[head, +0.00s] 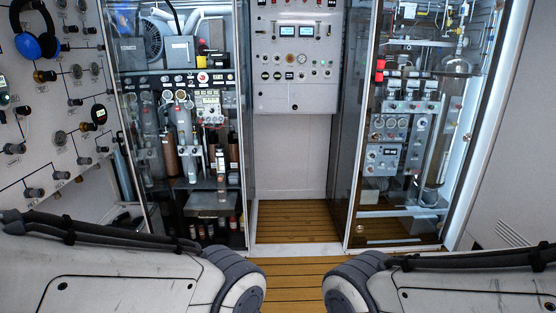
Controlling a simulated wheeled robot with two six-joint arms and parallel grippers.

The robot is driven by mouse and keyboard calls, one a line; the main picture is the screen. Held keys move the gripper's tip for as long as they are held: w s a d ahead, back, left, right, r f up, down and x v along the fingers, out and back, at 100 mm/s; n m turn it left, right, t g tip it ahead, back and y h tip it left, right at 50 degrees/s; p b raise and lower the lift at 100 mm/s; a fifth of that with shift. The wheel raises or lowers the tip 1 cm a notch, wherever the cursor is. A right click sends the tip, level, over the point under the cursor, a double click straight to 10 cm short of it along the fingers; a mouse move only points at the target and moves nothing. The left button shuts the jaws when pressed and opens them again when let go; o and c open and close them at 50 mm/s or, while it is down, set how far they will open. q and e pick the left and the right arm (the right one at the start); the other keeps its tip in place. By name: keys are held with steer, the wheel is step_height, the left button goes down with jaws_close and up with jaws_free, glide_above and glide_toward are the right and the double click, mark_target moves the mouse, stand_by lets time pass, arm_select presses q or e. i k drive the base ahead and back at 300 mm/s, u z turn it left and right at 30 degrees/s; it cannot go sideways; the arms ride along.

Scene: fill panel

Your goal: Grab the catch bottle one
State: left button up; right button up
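I cannot tell which thing is the catch bottle. In the head view, the left glass-fronted cabinet (246,130) holds several bottle-like items. A brown cylinder (169,155) stands in its middle part, and a dark brown one (233,152) stands further right. Several small dark bottles (220,231) stand low down in it, partly blurred behind the glass. My two arms show along the bottom edge, one from each side, well short of the cabinets. Neither gripper is in view.
A right glass cabinet (351,150) holds gauges and tubing. Between the cabinets a white control panel (294,98) hangs on the wall above clear wooden floor (296,222). A left wall panel (30,125) carries knobs and blue headphones (35,45). A pale sill (295,250) crosses the floor.

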mark_target(191, 169)
steer(key=z, duration=0.3)
steer(key=i, duration=2)
steer(key=u, duration=0.3)
steer(key=i, duration=1.65)
steer(key=u, duration=1.45)
steer(key=i, duration=1)
steer(key=u, duration=0.6)
